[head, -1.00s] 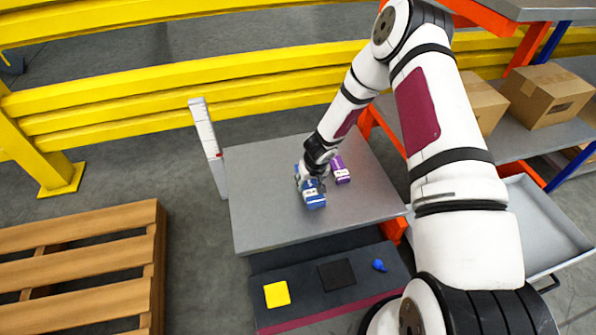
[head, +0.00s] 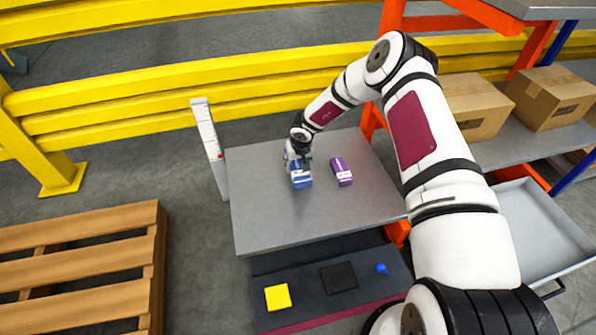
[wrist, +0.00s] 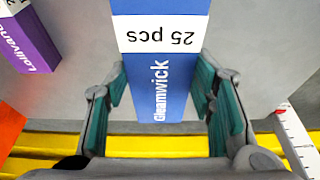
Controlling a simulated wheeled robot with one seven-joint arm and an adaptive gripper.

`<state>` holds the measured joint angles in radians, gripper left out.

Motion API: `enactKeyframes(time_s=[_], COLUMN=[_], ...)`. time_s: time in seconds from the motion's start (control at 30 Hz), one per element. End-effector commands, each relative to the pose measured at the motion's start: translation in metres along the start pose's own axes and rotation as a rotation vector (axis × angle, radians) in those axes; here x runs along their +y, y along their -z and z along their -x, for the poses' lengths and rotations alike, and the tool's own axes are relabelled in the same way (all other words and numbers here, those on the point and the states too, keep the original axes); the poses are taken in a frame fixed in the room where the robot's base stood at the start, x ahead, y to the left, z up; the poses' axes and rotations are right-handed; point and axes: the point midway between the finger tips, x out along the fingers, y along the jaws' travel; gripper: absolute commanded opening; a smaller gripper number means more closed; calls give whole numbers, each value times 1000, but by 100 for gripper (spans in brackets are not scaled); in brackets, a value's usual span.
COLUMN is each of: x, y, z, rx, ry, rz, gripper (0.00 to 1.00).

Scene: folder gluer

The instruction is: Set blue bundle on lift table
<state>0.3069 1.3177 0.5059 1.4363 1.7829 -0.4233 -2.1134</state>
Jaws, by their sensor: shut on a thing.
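The blue bundle (head: 301,176) is a blue box with a white band, seen over the grey lift table (head: 270,222). In the wrist view the blue bundle (wrist: 160,75) shows "25 pcs" and "Gleamwick" between the green-padded fingers. My gripper (head: 294,160) is shut on its near end in the wrist view (wrist: 165,105). I cannot tell whether the bundle touches the tabletop or hangs just above it. A purple bundle (head: 341,171) lies on the table to the right of the blue one, apart from it. It also shows in the wrist view (wrist: 30,42).
A white upright scale post (head: 209,145) stands at the table's left edge. Yellow rails (head: 250,85) run behind. A wooden pallet (head: 80,270) lies left. A shelf with cardboard boxes (head: 550,97) is right. The table's front and left are clear.

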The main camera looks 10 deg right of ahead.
Motion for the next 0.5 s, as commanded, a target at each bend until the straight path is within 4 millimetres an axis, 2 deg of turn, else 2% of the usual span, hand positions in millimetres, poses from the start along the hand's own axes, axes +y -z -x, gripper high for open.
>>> enactKeyframes(time_s=[0.03,0.1,0.2,0.5], x=[0,0,0,1], y=[-7,-10,-12,-12], z=[-13,-24,-32,-32], rx=[-5,-4,-3,-3], ry=[-2,-3,-3,-2], rz=[3,3,2,1], gripper=[17,17,17,17])
